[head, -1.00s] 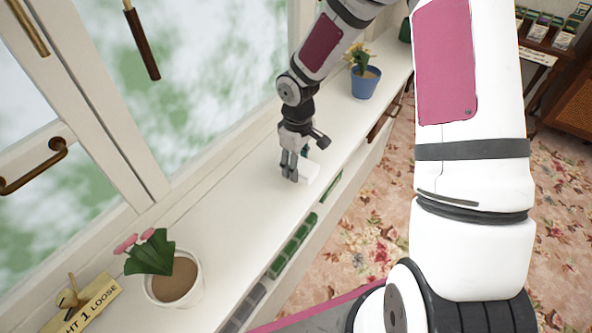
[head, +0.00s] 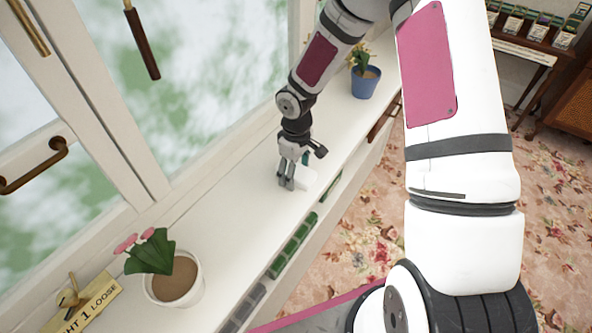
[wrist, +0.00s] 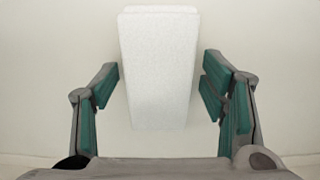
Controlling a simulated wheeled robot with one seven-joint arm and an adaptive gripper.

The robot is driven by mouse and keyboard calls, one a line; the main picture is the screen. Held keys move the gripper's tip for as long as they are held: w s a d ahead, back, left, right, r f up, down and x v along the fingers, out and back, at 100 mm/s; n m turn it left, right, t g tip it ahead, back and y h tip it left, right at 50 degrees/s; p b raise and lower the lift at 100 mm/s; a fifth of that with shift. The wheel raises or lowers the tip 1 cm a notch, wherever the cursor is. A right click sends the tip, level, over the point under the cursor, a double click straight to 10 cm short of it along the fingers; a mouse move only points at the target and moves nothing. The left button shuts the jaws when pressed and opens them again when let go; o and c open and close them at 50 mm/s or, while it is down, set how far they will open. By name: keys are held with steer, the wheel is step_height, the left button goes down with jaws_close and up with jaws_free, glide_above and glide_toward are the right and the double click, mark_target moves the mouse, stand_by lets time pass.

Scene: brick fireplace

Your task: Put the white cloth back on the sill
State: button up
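The white cloth (wrist: 158,70) looks like a folded, flat rectangular block. In the head view the cloth (head: 308,179) lies on the white sill (head: 225,215), near its front edge, partly hidden by my gripper (head: 287,184). My gripper is low over the sill, at the cloth's left side in that view. In the wrist view my gripper (wrist: 160,84) is open, its green-padded fingers apart. The near end of the cloth shows between them, with a gap on each side. Neither finger visibly touches it.
A potted pink flower (head: 173,280) and a wooden sign (head: 88,305) stand on the sill at the near left. A blue pot with a yellow flower (head: 366,82) stands farther along. The window is on the left. The sill between the pots is otherwise clear.

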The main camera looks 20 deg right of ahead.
steer(key=s+d+r+m+t+h, duration=0.1)
steer(key=s+r, duration=0.2)
steer(key=r, duration=0.8)
steer(key=s+d+r+m+h, duration=0.1)
steer(key=s+r, duration=0.1)
steer(key=r, duration=0.9)
steer(key=s+a+r+m+t+y, duration=0.1)
steer(key=s+r+m+t, duration=0.1)
steer(key=s+r, duration=0.4)
steer(key=s+r+m+t+y, duration=0.1)
steer(key=s+r+m, duration=0.2)
steer(key=s+r, duration=0.4)
steer(key=s, duration=0.7)
steer(key=shift+s+a+t, duration=0.15)
steer(key=shift+a+t, duration=0.25)
steer(key=shift+f, duration=0.1)
